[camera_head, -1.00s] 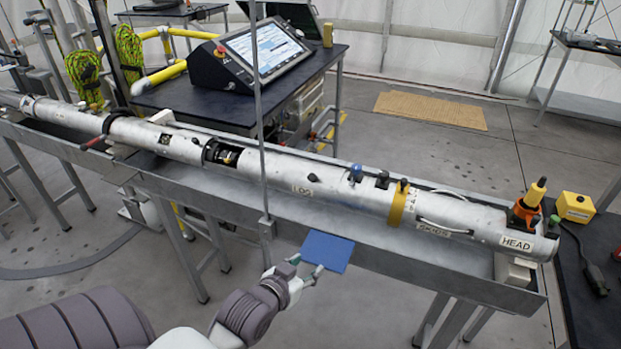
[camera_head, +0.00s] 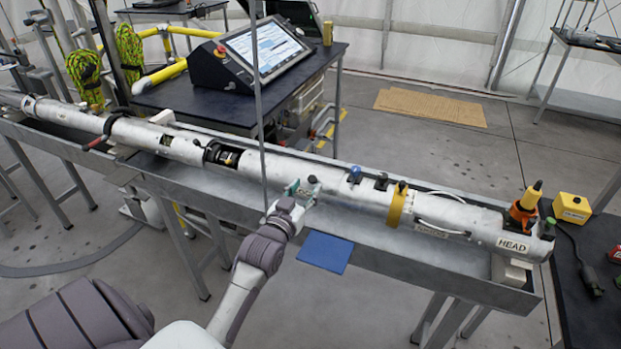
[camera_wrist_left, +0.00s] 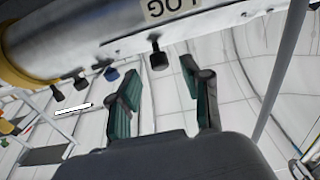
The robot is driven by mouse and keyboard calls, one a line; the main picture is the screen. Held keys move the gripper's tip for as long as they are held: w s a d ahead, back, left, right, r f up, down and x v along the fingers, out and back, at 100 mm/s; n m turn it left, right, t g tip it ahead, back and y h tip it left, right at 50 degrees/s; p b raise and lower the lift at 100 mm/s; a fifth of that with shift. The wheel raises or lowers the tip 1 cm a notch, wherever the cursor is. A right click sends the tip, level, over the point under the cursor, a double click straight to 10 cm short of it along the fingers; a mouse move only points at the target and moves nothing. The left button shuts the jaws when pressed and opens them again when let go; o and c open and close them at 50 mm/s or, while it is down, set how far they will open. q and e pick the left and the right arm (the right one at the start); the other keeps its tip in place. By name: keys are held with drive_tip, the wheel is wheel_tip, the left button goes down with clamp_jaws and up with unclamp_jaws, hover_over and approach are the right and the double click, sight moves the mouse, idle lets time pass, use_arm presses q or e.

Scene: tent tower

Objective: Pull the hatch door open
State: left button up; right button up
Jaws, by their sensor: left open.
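The long silver tube (camera_head: 360,202) lies in a grey metal trough. A small black knob (camera_head: 312,179) stands on its middle section; a black knob (camera_wrist_left: 158,57) by the "LOG" label also shows in the left wrist view. I cannot make out the hatch door's outline. My left gripper (camera_head: 303,187) is at the near side of the tube, close to this knob, and partly covers the label area. In the left wrist view the open gripper (camera_wrist_left: 162,88) has its green-padded fingers apart, with the knob beyond the gap and nothing between them.
A thin vertical pole (camera_head: 261,110) stands just left of my left gripper. Blue and black knobs (camera_head: 355,174) and a yellow band (camera_head: 397,205) are further right on the tube. A blue panel (camera_head: 325,252) is below the trough edge. A console (camera_head: 250,55) stands behind.

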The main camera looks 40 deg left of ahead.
sight(310, 182)
use_arm(q)
drive_tip(key=shift+x, duration=1.75)
clamp_jaws()
